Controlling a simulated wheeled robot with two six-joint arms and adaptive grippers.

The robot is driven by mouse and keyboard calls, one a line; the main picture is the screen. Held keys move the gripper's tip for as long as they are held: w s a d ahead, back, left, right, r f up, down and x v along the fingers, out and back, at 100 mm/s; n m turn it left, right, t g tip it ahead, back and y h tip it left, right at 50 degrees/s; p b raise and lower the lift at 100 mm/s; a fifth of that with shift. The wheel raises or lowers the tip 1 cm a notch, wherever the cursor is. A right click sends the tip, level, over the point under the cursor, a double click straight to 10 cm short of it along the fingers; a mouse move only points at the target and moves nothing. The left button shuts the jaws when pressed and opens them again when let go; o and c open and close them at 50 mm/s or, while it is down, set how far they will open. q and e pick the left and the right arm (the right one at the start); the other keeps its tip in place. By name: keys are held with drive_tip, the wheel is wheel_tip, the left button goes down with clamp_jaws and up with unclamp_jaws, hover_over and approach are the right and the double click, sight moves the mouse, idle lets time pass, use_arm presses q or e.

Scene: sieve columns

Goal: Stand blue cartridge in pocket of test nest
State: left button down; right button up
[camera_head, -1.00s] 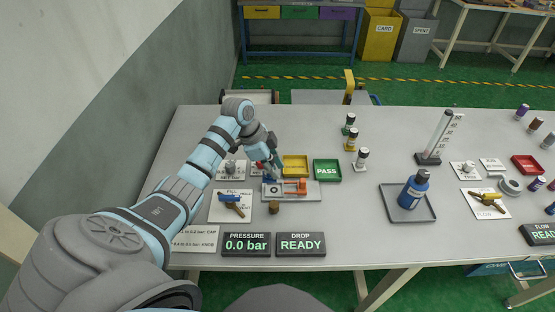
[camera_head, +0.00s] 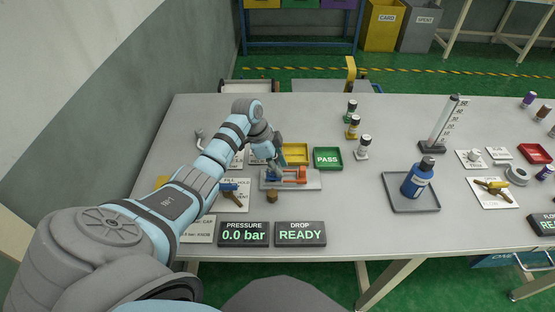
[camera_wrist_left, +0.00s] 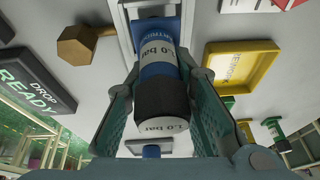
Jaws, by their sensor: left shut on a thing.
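The blue cartridge (camera_wrist_left: 157,65) has a dark end cap and a "1.0 bar" label. In the left wrist view it lies between the two fingers of my left gripper (camera_wrist_left: 163,110), which is shut on it. In the head view my left gripper (camera_head: 275,165) is at the left part of the test nest (camera_head: 310,185), a pale plate with an orange clamp (camera_head: 297,174). The cartridge's far end reaches over a pale part of the nest in the wrist view. I cannot tell whether it sits in a pocket. My right gripper is not in view.
A yellow tray (camera_head: 307,153) and green PASS tray (camera_head: 327,158) stand behind the nest. A brown knob (camera_head: 272,196) and the PRESSURE (camera_head: 244,234) and READY (camera_head: 300,234) displays are in front. A blue bottle (camera_head: 418,178) stands on a grey tray to the right.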

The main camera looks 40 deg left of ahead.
use_arm(q)
drive_tip(key=shift+s+r, duration=0.1)
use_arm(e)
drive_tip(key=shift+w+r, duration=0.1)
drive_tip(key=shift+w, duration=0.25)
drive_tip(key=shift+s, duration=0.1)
use_arm(q)
drive_tip(key=shift+p, duration=0.3)
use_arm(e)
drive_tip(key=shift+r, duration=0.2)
use_arm(q)
drive_tip(key=shift+p, duration=0.3)
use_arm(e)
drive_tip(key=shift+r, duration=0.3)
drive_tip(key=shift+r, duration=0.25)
use_arm(q)
drive_tip(key=shift+f+b, duration=0.4)
drive_tip(key=shift+f, duration=0.45)
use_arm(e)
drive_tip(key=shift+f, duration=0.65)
